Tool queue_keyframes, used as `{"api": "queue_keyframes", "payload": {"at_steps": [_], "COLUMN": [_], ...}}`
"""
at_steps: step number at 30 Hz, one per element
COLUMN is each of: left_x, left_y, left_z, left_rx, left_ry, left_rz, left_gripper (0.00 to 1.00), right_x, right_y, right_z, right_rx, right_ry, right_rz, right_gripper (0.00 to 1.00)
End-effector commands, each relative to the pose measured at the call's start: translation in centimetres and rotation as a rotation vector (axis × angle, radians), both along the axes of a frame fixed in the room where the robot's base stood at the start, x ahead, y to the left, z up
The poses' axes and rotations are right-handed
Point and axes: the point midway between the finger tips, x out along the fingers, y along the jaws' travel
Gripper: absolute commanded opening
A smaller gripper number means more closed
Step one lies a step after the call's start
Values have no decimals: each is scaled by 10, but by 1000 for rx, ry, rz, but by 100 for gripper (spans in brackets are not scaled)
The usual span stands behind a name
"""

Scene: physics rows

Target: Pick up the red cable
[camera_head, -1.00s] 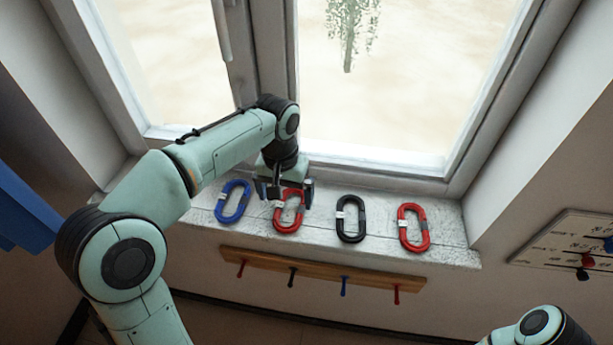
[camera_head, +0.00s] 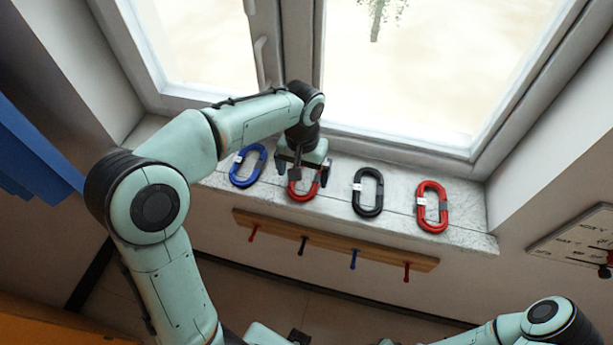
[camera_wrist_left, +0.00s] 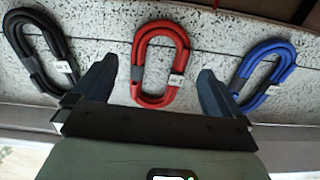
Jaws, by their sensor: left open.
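A coiled red cable (camera_head: 301,191) with a white label and a dark band lies on the window sill, between a blue and a black cable. A second red cable (camera_head: 432,207) lies farther right. My left gripper (camera_head: 303,172) is open over the left red cable and partly hides it. In the left wrist view, this red cable (camera_wrist_left: 160,62) lies between my two spread fingers (camera_wrist_left: 157,88) and beyond their tips. I cannot tell how high the fingers are above the sill. My right forearm shows at the bottom right, but its gripper is not visible.
The blue cable (camera_head: 248,166) and black cable (camera_head: 367,192) flank the left red one closely. The window frame (camera_head: 400,143) rises behind the sill (camera_head: 468,222). A wooden rail (camera_head: 330,240) with coloured pegs is mounted below the sill. A board with labels (camera_head: 580,238) is at right.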

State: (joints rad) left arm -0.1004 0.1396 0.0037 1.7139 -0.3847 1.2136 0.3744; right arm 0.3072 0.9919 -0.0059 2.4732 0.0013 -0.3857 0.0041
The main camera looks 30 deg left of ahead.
Motion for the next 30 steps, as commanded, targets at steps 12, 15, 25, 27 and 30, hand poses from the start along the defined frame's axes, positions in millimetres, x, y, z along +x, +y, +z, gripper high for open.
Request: {"api": "queue_keyframes", "payload": {"at_steps": [12, 15, 25, 27, 30], "left_x": [1, 1, 1, 1, 2], "left_y": [0, 0, 0, 0, 0], "left_z": [-30, -30, -30, -29, -26], "left_rx": [0, 1, 0, 0, 0], "left_ry": [0, 0, 0, 0, -1], "left_rz": [1, 1, 1, 1, 1], "left_gripper": [100, 90, 46, 46, 46], "right_x": [-2, -2, -2, -2, -1], "right_y": [0, 0, 0, 0, 0], "right_z": [-3, -3, -3, -3, -2], "right_rx": [0, 0, 0, 0, -1], "right_ry": [2, 2, 2, 2, 2], "right_rz": [0, 0, 0, 0, 0], "right_gripper": [43, 43, 43, 43, 43]}}
